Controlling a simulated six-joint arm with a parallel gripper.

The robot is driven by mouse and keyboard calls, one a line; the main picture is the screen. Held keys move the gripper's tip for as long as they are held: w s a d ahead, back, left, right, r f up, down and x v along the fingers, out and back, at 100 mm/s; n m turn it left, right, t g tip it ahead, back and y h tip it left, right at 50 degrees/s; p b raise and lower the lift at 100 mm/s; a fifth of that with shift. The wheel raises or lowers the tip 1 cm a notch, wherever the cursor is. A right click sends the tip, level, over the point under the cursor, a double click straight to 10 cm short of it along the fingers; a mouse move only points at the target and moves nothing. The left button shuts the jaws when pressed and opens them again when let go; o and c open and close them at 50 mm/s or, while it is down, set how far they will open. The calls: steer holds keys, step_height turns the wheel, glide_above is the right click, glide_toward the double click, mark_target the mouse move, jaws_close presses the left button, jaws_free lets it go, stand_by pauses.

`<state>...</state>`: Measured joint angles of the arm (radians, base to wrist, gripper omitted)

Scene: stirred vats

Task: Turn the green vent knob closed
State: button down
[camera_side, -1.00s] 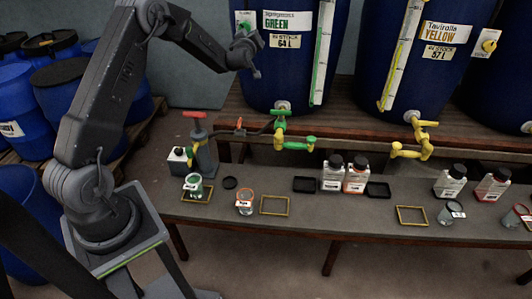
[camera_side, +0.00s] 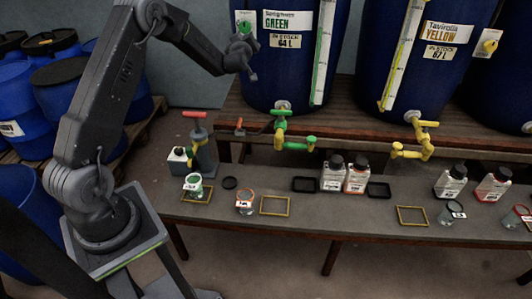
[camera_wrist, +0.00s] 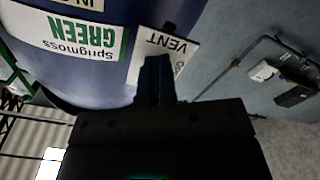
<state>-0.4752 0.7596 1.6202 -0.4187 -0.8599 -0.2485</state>
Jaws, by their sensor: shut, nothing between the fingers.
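The green vent knob (camera_side: 243,28) sits on the left side of the blue vat labelled GREEN (camera_side: 262,80), partly hidden by my gripper. My gripper (camera_side: 250,73) is beside that vat, just below the knob, and its fingers look close together. In the wrist view my shut fingers (camera_wrist: 157,62) stand in front of the white VENT label (camera_wrist: 168,50). The knob cannot be made out there, and I cannot tell whether the fingers touch anything. The vat's GREEN label (camera_wrist: 75,35) shows upside down in the wrist view.
Green (camera_side: 283,138) and yellow taps (camera_side: 415,145) hang over a bench (camera_side: 330,215) with jars, bottles and frames. Blue barrels (camera_side: 65,90) stand at left.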

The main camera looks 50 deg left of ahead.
steer(key=v, duration=0.5)
steer(key=shift+f, duration=0.2)
steer(key=s+d+r+m+h, duration=0.4)
steer(key=d+r+h, duration=0.1)
steer(key=d, duration=0.5)
steer(key=s+d+r+m+h, duration=0.4)
steer(key=d, duration=0.7)
steer(key=s+d+f+m+g+h, duration=0.1)
steer(key=s+d, duration=0.4)
steer(key=s, duration=0.8)
steer(key=s+d+f+m+g+h, duration=0.2)
steer(key=s+d+m+g, duration=0.4)
steer(key=s, duration=0.7)
steer(key=shift+s+h, duration=0.25)
steer(key=shift+h, duration=0.15)
